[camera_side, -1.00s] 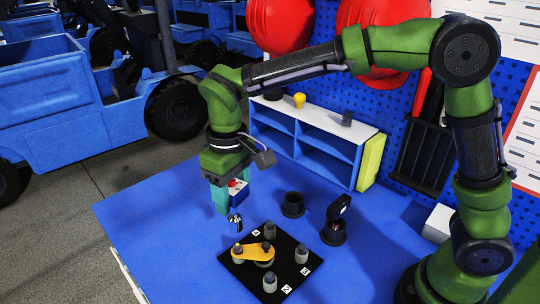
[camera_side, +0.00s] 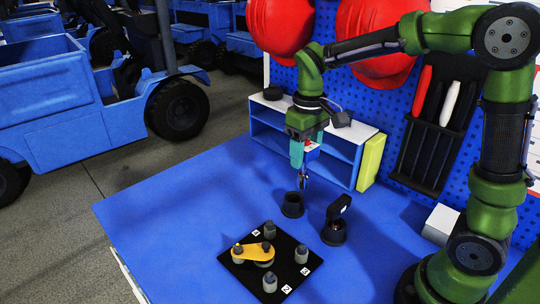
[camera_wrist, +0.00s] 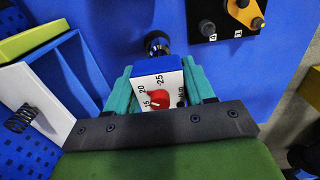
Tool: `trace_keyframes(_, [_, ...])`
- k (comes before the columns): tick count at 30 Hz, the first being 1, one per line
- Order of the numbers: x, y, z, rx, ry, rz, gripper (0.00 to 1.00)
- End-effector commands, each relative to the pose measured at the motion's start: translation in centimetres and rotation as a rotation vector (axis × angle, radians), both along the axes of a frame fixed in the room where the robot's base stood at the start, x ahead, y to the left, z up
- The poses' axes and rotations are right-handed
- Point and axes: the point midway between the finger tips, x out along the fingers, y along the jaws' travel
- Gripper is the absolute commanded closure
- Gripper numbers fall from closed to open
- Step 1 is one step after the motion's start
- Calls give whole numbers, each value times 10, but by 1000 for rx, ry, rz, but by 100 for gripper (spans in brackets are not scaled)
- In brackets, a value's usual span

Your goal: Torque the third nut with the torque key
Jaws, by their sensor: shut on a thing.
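My gripper (camera_side: 303,152) is shut on the torque key (camera_wrist: 160,88), seen clearly in the wrist view. The key has a blue body and a white dial face with a red pointer near the 15 mark. Its metal tip points down above the black cup (camera_side: 292,206) in the side view; I cannot tell whether it reaches the rim. The black plate (camera_side: 255,277) lies in front, apart from the key. It carries several grey posts with dark tops, white number labels and a yellow link (camera_side: 252,250) across its back left. Which nut is the third is too small to read.
A black holder with an upright dark tool (camera_side: 335,224) stands right of the cup. Behind is a blue-and-white shelf (camera_side: 330,150) with a yellow-green block (camera_side: 370,161) at its end. The left of the blue table is clear.

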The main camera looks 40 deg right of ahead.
Motion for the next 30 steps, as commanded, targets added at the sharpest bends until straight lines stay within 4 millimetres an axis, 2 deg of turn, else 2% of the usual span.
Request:
trace_keyframes(4, [0,0,0,0,-1,0,95])
trace_keyframes(5, [0,0,0,0,-1,0,51])
trace_keyframes(12, [0,0,0,0,-1,0,88])
trace_keyframes(14, [0,0,0,0,-1,0,95])
trace_keyframes(19, [0,10,5,1,-13,25,95])
trace_keyframes(23, [-11,33,12,5,-26,119,95])
trace_keyframes(27, [-36,66,16,5,-32,426,95])
trace_keyframes(30, [-55,84,17,2,-31,684,95])
